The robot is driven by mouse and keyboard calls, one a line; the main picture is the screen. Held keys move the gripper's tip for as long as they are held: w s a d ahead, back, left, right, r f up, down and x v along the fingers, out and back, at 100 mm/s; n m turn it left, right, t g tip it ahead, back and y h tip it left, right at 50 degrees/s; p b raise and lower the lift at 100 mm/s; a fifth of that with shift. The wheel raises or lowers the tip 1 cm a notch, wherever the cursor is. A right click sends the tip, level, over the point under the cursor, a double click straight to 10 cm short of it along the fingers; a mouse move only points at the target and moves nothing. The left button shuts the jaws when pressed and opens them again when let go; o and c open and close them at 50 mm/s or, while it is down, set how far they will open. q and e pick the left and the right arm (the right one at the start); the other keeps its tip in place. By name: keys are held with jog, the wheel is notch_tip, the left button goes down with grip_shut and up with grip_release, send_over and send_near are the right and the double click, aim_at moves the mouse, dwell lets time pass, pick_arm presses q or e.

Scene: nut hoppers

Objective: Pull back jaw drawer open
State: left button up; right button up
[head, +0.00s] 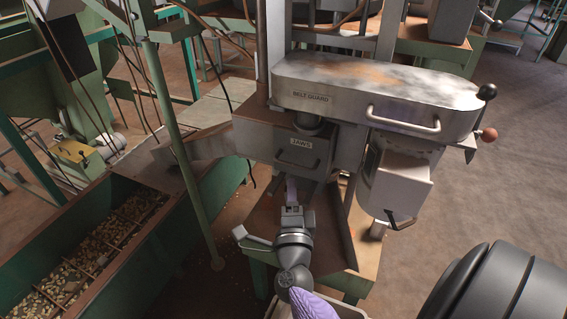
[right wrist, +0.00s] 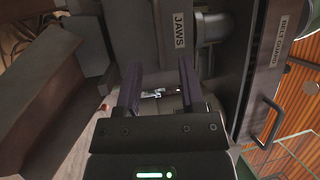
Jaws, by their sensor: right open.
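The jaw drawer (head: 277,150) is a grey metal front labelled JAWS, with a dark bar handle (head: 297,162) below the label, under the belt guard. In the right wrist view the JAWS label (right wrist: 179,30) is turned sideways at the top, on the drawer front; the handle is not clear there. I cannot tell whether the drawer is fully shut. My right gripper (head: 291,190) is just below and in front of the handle, pointing at the machine. Its fingers (right wrist: 160,88) are apart, with no held object visible between them. My left gripper is not in view.
The belt guard (head: 375,90) overhangs the drawer, with its own handle (head: 403,122) and knobs at the right. A grey box (head: 405,183) with a handle hangs to the right. A green post (head: 170,130) and a nut-filled hopper (head: 80,265) stand left.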

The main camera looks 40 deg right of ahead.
aim_at(291, 165)
jog(key=x, duration=0.8)
jog(key=shift+a+f, duration=0.1)
grip_shut()
dwell(1.0)
